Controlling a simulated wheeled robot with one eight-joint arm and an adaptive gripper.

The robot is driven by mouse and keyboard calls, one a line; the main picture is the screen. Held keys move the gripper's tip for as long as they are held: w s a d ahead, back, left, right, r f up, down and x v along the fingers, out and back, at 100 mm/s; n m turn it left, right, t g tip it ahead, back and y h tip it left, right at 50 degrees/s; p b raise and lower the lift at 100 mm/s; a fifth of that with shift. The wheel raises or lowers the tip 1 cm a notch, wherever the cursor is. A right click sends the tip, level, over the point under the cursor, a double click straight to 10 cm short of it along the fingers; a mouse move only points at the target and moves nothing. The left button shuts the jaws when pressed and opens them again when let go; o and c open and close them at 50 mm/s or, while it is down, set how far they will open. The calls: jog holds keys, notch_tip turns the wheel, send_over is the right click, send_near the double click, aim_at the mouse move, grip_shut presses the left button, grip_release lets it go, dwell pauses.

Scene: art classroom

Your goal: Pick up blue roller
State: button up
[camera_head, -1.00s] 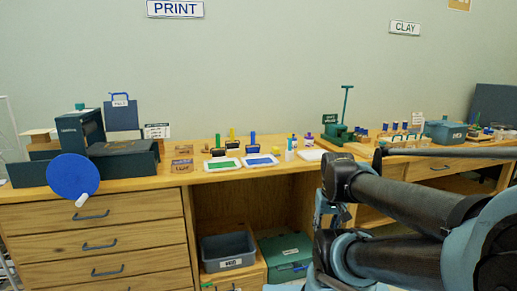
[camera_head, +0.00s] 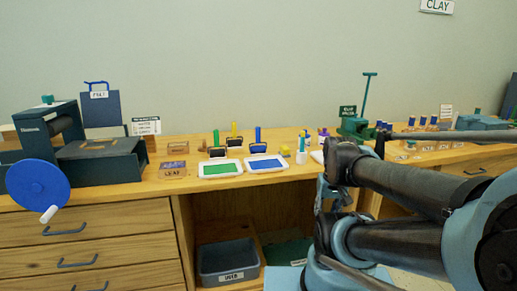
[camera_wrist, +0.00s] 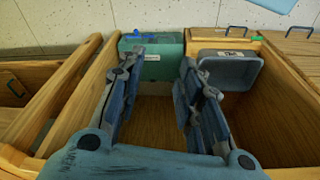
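The blue roller (camera_head: 257,139) stands upright on the wooden counter, behind a white tray with blue ink (camera_head: 265,164). A yellow-handled roller (camera_head: 234,138) and a green-handled roller (camera_head: 216,147) stand to its left. In the head view my arm is at the right, in front of the counter and to the right of the rollers. In the wrist view my gripper (camera_wrist: 163,68) is open and empty, its fingers wide apart, facing down toward the shelf space under the counter. The blue roller is not in the wrist view.
A white tray with green ink (camera_head: 220,169) sits left of the blue one. A dark press with a blue wheel (camera_head: 38,187) fills the left end. A pen cup (camera_head: 302,157) and a green press (camera_head: 357,124) stand right. Below are a grey bin (camera_head: 228,260) and a green box (camera_wrist: 151,57).

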jog(key=shift+o, duration=1.3)
notch_tip(320, 180, up, 31)
jog(key=n+y, duration=0.4)
jog(key=n, duration=0.8)
send_over(258, 131)
jog(key=s+d, duration=0.2)
jog(key=d, duration=0.4)
jog(key=x, duration=1.7)
jog(key=shift+w+a+f, duration=0.1)
jog(key=shift+a+f, duration=0.05)
jog(key=shift+f, duration=0.05)
grip_shut()
